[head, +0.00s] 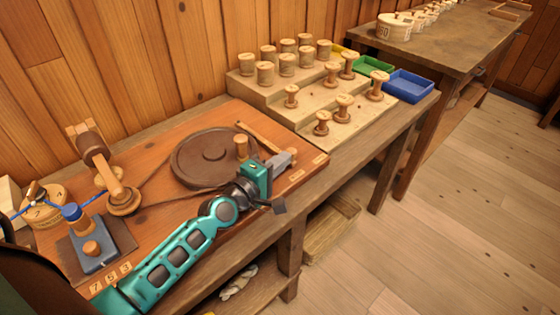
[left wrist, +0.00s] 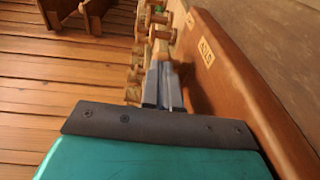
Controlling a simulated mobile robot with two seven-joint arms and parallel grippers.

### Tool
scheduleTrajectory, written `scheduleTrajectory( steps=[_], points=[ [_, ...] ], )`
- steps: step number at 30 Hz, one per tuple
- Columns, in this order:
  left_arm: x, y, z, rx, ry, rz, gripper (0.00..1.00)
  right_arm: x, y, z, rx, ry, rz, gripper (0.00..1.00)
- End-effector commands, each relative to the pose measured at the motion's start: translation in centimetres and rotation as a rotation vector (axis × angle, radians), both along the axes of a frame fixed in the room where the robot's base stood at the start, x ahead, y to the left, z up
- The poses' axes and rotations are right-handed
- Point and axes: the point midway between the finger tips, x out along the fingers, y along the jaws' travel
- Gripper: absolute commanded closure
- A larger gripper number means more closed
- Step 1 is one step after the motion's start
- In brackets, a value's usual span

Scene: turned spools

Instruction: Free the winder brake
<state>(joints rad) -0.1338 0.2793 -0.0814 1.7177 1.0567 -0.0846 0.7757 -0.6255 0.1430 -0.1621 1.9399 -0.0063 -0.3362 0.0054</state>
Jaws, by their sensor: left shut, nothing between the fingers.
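The winder stands on an orange-brown board (head: 160,215). It has a dark round wheel (head: 205,165), a belt running left, and an upright wooden knob (head: 242,147) at the wheel's right edge. A slim wooden bar (head: 266,137) lies behind the wheel's right side; I cannot tell for sure which part is the brake. My left gripper (head: 290,156) is over the board's right end, right of the knob, shut and empty. Its closed fingers also show in the left wrist view (left wrist: 160,85), beside the board's edge. The arm hides part of the board. My right gripper is not in view.
Small labels (head: 320,159) sit on the board's right end; one shows in the left wrist view (left wrist: 206,52). A stepped wooden rack (head: 325,130) with several spools stands behind right, with green (head: 373,66) and blue (head: 408,86) trays. A blue-based device (head: 95,252) stands at left.

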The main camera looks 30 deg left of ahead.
Motion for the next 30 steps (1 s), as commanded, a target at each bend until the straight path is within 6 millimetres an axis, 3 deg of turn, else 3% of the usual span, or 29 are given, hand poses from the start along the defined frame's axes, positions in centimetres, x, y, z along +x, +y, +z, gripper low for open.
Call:
scheduleTrajectory(
  steps=[8, 15, 21, 30],
  points=[
    [1.0, -0.5, 0.1, -0.002, -0.003, 0.001, 1.00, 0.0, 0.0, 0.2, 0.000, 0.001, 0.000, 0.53],
    [5.6, -2.3, 0.0, -0.002, -0.003, 0.000, 1.00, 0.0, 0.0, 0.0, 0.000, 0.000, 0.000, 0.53],
    [8.1, -2.8, 0.0, 0.000, -0.002, 0.000, 1.00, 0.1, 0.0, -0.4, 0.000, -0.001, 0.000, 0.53],
    [8.5, -2.9, 0.2, -0.001, -0.004, 0.000, 1.00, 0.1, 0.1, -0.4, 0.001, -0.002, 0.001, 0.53]
  ],
)
